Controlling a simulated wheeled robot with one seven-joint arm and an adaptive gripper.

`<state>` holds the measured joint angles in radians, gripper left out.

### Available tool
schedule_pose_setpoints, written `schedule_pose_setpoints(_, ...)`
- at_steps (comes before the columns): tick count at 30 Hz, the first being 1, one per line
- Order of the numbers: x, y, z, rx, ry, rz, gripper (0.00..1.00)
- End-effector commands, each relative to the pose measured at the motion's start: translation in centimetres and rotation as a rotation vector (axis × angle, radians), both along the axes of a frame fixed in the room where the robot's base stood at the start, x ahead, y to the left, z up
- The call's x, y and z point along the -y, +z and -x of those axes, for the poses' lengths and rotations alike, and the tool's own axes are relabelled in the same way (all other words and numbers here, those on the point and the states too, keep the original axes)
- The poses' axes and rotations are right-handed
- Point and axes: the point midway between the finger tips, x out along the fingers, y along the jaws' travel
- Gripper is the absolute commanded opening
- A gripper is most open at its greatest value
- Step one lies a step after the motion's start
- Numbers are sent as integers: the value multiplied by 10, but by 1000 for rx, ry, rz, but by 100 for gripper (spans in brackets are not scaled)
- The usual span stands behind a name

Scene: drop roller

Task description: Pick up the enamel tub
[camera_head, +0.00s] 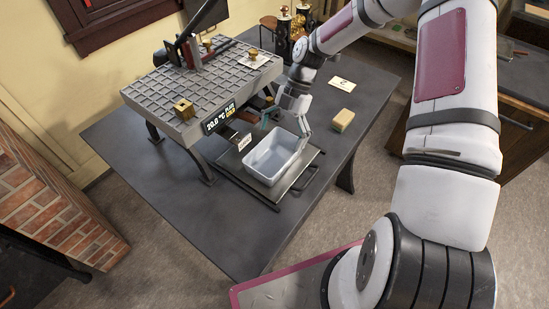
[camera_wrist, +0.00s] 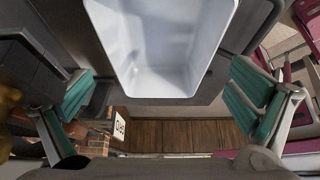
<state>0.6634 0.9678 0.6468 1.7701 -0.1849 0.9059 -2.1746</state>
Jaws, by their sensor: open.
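The enamel tub (camera_head: 268,172) is a white, open, rectangular tub. It sits on a dark tray (camera_head: 296,186) at the front of the table and looks empty inside. My gripper (camera_head: 287,124) is open at the tub's far end, with one finger close to its far right corner. In the wrist view the tub (camera_wrist: 165,84) fills the upper middle. The teal-padded fingers of my gripper (camera_wrist: 160,74) stand wide apart to its left and right, with visible gaps. Nothing is held. Whether a finger touches the rim in the head view I cannot tell.
A raised grid-topped platform (camera_head: 165,98) with a lit display stands left of the tub, close to my gripper. A small label card (camera_head: 243,141) stands by the tub. A yellow block (camera_head: 343,120) and a paper card (camera_head: 341,83) lie right. The table's (camera_head: 235,235) front is clear.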

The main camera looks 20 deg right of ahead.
Motion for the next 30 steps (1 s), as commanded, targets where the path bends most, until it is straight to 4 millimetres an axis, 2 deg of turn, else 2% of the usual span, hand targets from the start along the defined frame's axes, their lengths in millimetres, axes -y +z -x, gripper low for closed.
schedule_pose_setpoints(12,-24,-48,17,-4,1,-1,100)
schedule_pose_setpoints(21,-26,-53,17,-1,0,0,100)
schedule_pose_setpoints(22,-25,-53,17,-1,0,0,98)
schedule_pose_setpoints(27,-25,-52,17,-1,0,0,59)
schedule_pose_setpoints(28,-25,-52,17,-1,0,0,56)
schedule_pose_setpoints(30,-26,-52,17,-1,0,0,56)
